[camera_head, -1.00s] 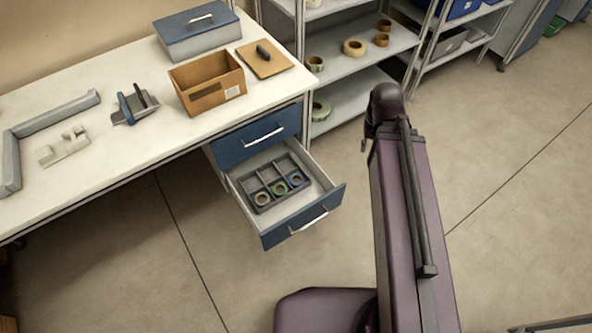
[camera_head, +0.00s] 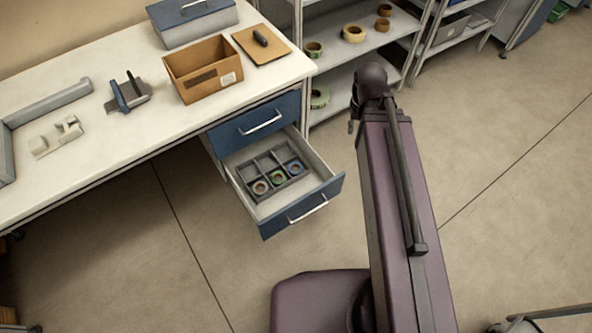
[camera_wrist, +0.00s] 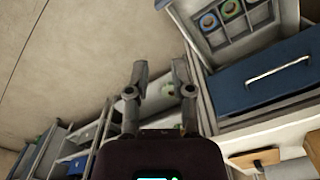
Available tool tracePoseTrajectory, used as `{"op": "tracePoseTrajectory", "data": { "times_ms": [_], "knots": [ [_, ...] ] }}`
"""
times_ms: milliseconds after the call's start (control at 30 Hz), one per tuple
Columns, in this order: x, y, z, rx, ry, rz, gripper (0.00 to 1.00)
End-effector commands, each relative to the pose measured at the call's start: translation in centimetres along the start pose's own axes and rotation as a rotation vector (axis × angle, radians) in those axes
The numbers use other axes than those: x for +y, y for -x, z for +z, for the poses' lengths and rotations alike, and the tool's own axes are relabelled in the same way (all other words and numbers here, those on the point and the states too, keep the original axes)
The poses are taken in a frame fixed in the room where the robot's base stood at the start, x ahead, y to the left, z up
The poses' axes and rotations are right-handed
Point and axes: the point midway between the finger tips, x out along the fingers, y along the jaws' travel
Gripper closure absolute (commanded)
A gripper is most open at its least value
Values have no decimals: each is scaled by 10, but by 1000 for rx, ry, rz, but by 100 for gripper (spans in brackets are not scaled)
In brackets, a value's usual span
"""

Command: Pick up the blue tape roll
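The blue tape roll (camera_head: 295,167) sits in a compartment of a grey divided tray (camera_head: 262,165) inside the open drawer (camera_head: 318,174). A green roll (camera_head: 278,176) and a tan-centred roll (camera_head: 260,187) lie beside it in a row. In the wrist view the blue roll (camera_wrist: 209,21) shows near the top edge, with the green roll (camera_wrist: 231,9) to its right. My gripper (camera_wrist: 160,70) is open and empty, with its two fingers apart. It is away from the drawer and touches no roll. The head view does not show its fingers clearly.
The worktable (camera_head: 130,135) carries a cardboard box (camera_head: 203,82), a blue-lidded box (camera_head: 193,22), a clipboard (camera_head: 262,52) and a dispenser (camera_head: 128,94). Shelves (camera_head: 355,65) with more tape rolls stand behind the drawer. The floor in front of the drawer is clear.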

Motion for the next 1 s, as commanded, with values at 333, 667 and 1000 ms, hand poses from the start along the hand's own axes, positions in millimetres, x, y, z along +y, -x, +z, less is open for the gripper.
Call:
{"op": "tracePoseTrajectory", "data": {
  "times_ms": [333,667,1000],
  "knots": [
    [-33,-66,-34,0,-26,0,70],
    [-70,-132,-68,0,-67,0,70],
    [-114,-199,-99,0,-108,0,70]
  ]
}}
